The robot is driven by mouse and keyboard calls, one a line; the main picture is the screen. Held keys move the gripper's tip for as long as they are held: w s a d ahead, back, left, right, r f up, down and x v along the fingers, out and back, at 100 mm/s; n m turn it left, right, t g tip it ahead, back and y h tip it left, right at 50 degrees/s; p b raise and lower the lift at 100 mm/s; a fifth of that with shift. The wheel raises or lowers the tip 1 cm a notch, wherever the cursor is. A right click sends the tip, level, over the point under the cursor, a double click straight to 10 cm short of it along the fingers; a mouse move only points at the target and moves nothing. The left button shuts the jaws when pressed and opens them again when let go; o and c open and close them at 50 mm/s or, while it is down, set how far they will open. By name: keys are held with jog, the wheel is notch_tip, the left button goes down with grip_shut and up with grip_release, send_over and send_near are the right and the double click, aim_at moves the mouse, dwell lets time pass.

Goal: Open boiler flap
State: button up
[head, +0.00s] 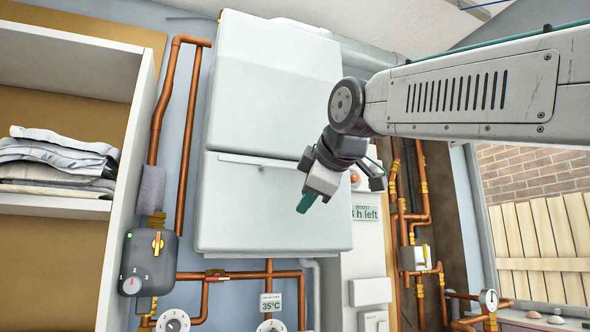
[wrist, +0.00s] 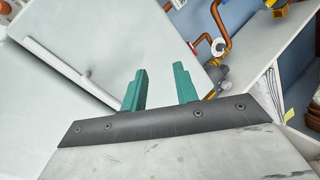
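The white boiler (head: 277,85) hangs on the wall in the middle of the head view. Its lower front panel, the flap (head: 265,210), looks closed below the upper panel. A long pale bar handle (head: 255,161) runs along the flap's top edge; its right end is hidden behind my wrist. My gripper (head: 306,202) hangs in front of the flap's right part, below the handle, and holds nothing. In the wrist view my gripper (wrist: 161,84) has its two green fingers well apart with nothing between them. The handle (wrist: 72,72) lies left of the fingers there, apart from them.
Copper pipes (head: 168,95) run left of the boiler, and more (head: 420,185) stand at right. A grey valve box (head: 150,262) and a shelf with folded cloths (head: 55,160) are at left. A window (head: 540,215) is at right.

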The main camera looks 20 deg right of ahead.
aim_at(295, 165)
notch_tip(295, 165, up, 9)
jog(key=n+t, duration=0.3)
jog(key=n, duration=0.1)
jog(key=shift+n, duration=0.6)
jog(key=w, duration=0.3)
jog(key=w+f, duration=0.1)
jog(key=w, duration=0.3)
jog(key=shift+f, duration=0.15)
grip_shut()
